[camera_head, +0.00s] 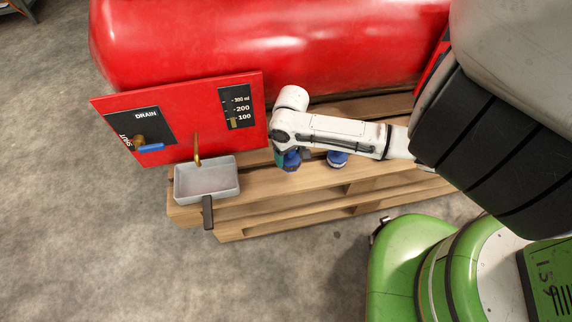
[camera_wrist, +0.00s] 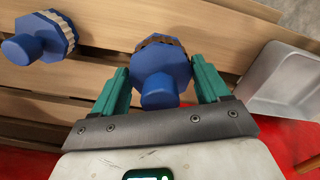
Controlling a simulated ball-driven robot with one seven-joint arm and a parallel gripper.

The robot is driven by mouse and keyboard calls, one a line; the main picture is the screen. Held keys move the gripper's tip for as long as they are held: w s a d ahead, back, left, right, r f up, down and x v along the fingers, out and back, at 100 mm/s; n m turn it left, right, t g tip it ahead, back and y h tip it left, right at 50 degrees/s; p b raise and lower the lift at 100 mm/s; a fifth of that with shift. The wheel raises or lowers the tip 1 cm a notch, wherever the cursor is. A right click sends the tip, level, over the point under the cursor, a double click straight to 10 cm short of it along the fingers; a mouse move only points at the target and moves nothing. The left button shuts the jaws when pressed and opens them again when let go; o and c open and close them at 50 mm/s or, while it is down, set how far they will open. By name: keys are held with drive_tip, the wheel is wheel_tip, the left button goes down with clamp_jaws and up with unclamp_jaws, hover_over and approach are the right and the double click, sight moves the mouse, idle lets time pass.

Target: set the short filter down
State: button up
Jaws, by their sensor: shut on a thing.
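My gripper (camera_wrist: 160,67) is shut on a blue filter, the short filter (camera_wrist: 161,76), with a green finger on each side of it. The filter has a blue many-sided cap, a round blue knob facing the wrist camera and a dark brownish body behind. In the head view the short filter (camera_head: 291,161) shows partly under my wrist, over the wooden pallet (camera_head: 262,186). Whether its underside touches the boards is hidden. A second blue filter (camera_wrist: 42,38) with a pale pleated body stands apart on the boards; it also shows in the head view (camera_head: 338,158).
A grey drain pan (camera_head: 207,181) with a dark handle sits at the pallet's left end, under a brass spout (camera_head: 197,150). A red panel (camera_head: 180,118) and red tank (camera_head: 270,45) stand behind. Bare boards lie in front of my gripper.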

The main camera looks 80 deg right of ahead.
sight(286, 161)
drive_tip(key=shift+w+d+f+b, duration=0.2)
drive_tip(key=shift+w+f+b, duration=0.1)
drive_tip(key=shift+w+f, duration=0.5)
drive_tip(key=shift+d+f+b, duration=0.1)
drive_tip(key=shift+f+b, duration=0.7)
drive_tip(key=shift+f, duration=0.85)
drive_tip(key=shift+f, duration=0.15)
drive_tip(key=o, duration=1)
drive_tip(key=shift+o, duration=0.2)
